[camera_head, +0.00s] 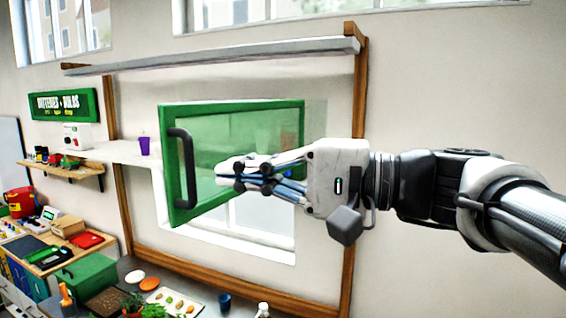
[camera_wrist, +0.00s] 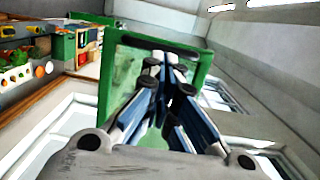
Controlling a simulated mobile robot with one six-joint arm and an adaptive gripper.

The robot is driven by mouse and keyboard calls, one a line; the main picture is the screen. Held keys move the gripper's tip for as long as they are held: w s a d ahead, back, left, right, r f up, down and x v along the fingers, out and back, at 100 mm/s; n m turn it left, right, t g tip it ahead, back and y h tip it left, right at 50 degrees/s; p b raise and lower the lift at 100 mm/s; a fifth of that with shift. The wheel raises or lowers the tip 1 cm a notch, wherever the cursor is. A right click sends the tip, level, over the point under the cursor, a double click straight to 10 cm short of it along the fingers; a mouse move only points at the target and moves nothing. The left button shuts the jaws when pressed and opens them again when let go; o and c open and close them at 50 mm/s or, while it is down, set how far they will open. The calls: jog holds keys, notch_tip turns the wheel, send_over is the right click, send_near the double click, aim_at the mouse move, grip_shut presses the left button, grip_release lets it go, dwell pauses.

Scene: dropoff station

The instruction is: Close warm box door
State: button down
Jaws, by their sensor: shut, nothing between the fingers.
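The warm box door (camera_head: 240,130) is a green frame with a clear greenish pane and a dark curved handle (camera_head: 184,168) on its left side. It stands swung out at an angle from the wall in the head view. My gripper (camera_head: 228,172) is shut and empty, in front of the door's pane, with its fingertips pointing left toward the handle. In the head view the fingertips appear a little right of the handle; I cannot tell whether they touch the door. The wrist view shows the green door (camera_wrist: 200,72) beyond the closed fingers (camera_wrist: 160,75). The gripper hides part of the door's lower right.
A white shelf (camera_head: 110,151) with a purple cup (camera_head: 144,146) lies left of the door. Below is a counter with a green box (camera_head: 86,280), plants, a tray of small items (camera_head: 172,302) and a dark blue cup (camera_head: 224,303). A wooden post (camera_head: 354,95) stands right of the door.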

jog(key=shift+x, duration=1.65)
jog(key=shift+a, duration=0.1)
